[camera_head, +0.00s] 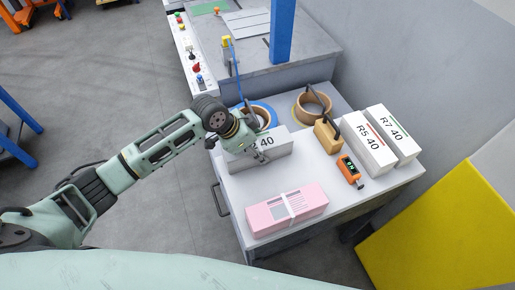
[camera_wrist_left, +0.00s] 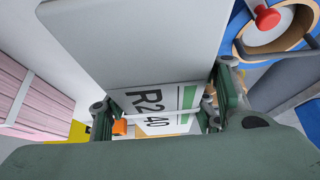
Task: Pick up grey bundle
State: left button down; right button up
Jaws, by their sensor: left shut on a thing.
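The grey bundle (camera_head: 262,163) is a pale grey block near the middle of the white table, with a label partly hidden by my gripper. My left gripper (camera_head: 260,150) reaches in from the left and is shut on the grey bundle from above. In the left wrist view the grey bundle (camera_wrist_left: 130,40) fills the upper middle, and its end label reads R2 40, between the fingers of my left gripper (camera_wrist_left: 163,105). I cannot tell whether the bundle rests on the table or hangs just above it. My right gripper is not in view.
A pink bundle (camera_head: 287,209) lies in front on the white table (camera_head: 330,215). A blue post (camera_head: 282,30) rises at the back.

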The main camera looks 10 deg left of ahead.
pick_arm(q)
jog(key=shift+w+r, duration=0.1)
jog(key=shift+r, duration=0.1)
